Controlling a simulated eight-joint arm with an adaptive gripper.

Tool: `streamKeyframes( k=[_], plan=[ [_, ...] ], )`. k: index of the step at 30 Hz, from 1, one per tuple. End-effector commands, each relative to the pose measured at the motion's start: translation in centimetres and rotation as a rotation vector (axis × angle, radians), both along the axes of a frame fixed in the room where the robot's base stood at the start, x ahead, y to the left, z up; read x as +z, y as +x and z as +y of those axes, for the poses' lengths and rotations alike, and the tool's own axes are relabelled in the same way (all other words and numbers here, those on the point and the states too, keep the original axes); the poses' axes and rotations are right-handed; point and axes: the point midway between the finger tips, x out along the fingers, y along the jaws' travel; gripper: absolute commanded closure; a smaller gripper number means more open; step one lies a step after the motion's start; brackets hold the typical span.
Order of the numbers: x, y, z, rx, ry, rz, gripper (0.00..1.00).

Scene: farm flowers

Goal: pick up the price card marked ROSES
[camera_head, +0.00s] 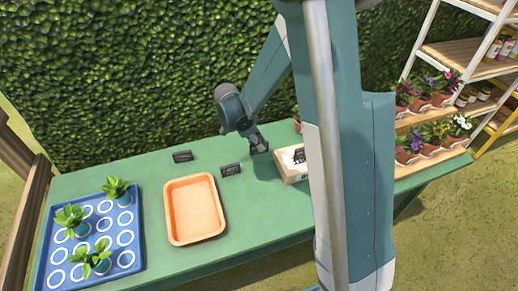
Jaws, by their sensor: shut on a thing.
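My gripper (258,146) points down over the back of the green table, left of the wooden tray. It is shut on a small dark thing at its tips, which looks like a price card, but its marking is too small to read. Two other dark price cards stand on the table. One card (182,156) is near the back edge, left of my gripper. The other card (231,170) is nearer, just left of and in front of my gripper. I cannot tell which card is marked ROSES.
An orange tray (168,210) lies empty on the green table (262,222). A blue tray (47,243) with several potted seedlings is at the left. A wooden tray (290,177) is partly hidden by my arm. Flower pots (430,140) stand at the right; a hedge (110,70) rises behind.

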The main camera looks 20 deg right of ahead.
Motion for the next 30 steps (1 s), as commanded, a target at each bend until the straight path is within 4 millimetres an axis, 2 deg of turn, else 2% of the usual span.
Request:
streamKeyframes(
  k=[6,12,18,30],
  plan=[
    [3.3,0.0,0.0,0.000,0.000,0.000,1.00],
    [5.3,0.0,0.0,0.000,0.000,0.000,1.00],
    [5.9,0.0,0.0,0.000,0.000,0.000,1.00],
    [5.9,0.0,0.0,0.000,0.000,0.000,1.00]
  ],
)
